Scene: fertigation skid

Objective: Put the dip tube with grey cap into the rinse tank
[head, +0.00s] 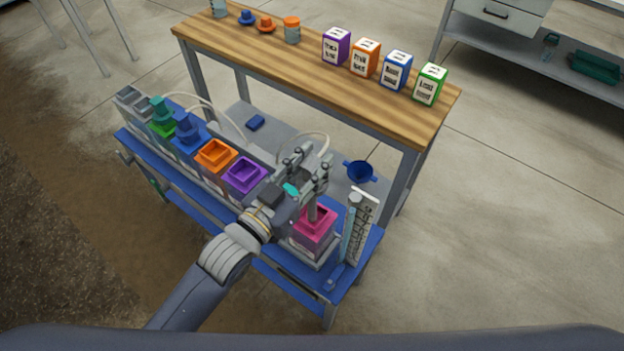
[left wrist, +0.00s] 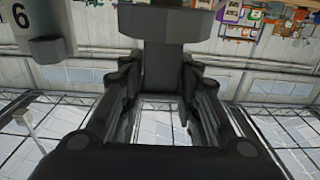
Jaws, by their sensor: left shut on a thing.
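My left gripper (head: 312,172) is shut on the dip tube with grey cap, above the right part of the blue skid. The grey tube (head: 312,209) hangs below the fingers, roughly upright, with its lower end at the mouth of the pink tank (head: 318,238). I cannot tell how far it is inside. The fingers mostly hide the cap in the head view. In the left wrist view a dark grey piece (left wrist: 165,26) shows beyond the fingers. No readable label says which tank is the rinse tank. My right gripper is not in view.
A clear upright column with a scale (head: 360,225) stands close right. A wooden bench (head: 300,62) with labelled boxes is behind.

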